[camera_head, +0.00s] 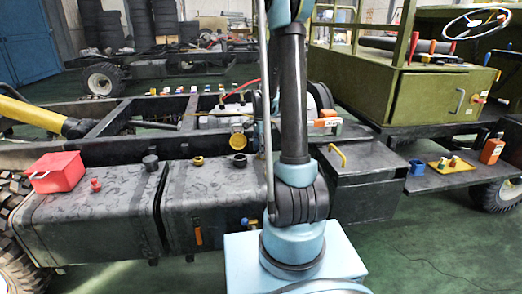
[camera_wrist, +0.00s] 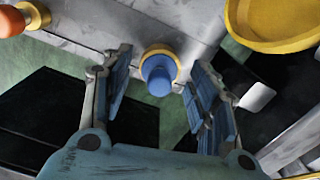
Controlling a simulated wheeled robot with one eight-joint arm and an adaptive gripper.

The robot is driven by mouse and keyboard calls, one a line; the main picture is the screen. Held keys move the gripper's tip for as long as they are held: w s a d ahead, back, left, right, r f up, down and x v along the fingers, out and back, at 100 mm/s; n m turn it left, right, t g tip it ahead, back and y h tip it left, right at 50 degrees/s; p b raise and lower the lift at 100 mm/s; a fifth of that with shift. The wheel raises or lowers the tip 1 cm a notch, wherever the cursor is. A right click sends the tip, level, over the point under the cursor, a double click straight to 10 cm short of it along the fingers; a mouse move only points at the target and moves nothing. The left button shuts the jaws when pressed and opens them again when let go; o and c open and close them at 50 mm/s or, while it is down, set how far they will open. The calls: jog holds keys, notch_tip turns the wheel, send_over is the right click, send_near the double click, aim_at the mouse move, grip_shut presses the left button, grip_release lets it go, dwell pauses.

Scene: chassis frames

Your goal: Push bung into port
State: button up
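The blue bung (camera_wrist: 159,76) shows in the wrist view as a short round plug standing out from a yellow ring (camera_wrist: 174,56), which looks like the port's rim on a grey metal body. I cannot tell how deep the bung sits in the port. My gripper (camera_wrist: 157,85) is open, with one blue-grey finger on each side of the bung. Gaps show between the bung and both fingers, so neither seems to touch it. In the head view my arm stands in the middle, and I cannot make out the gripper, bung or port there.
In the wrist view a large yellow round cap (camera_wrist: 278,22) is at top right and an orange knob (camera_wrist: 12,22) at top left. In the head view a red box (camera_head: 57,173) sits on the black tank (camera_head: 95,215). A black box (camera_head: 375,180) stands right of my arm.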

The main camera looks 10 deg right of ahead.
notch_tip(320, 180, up, 12)
dwell(0.9)
jog(key=s+r+n+t, duration=0.15)
jog(key=s+n, duration=0.25)
jog(key=s, duration=0.5)
jog(key=s+r+n+g, duration=0.15)
jog(key=s+n, duration=0.25)
jog(key=s, duration=0.6)
jog(key=s+f+n+t, duration=0.1)
jog(key=s+f+n, duration=0.2)
jog(key=s, duration=0.5)
jog(key=s+f+n+t, duration=0.1)
jog(key=s+f+n, duration=0.3)
jog(key=s, duration=0.3)
jog(key=shift+s+f+n, duration=0.2)
jog(key=shift+s+n, duration=0.15)
jog(key=shift+n, duration=0.05)
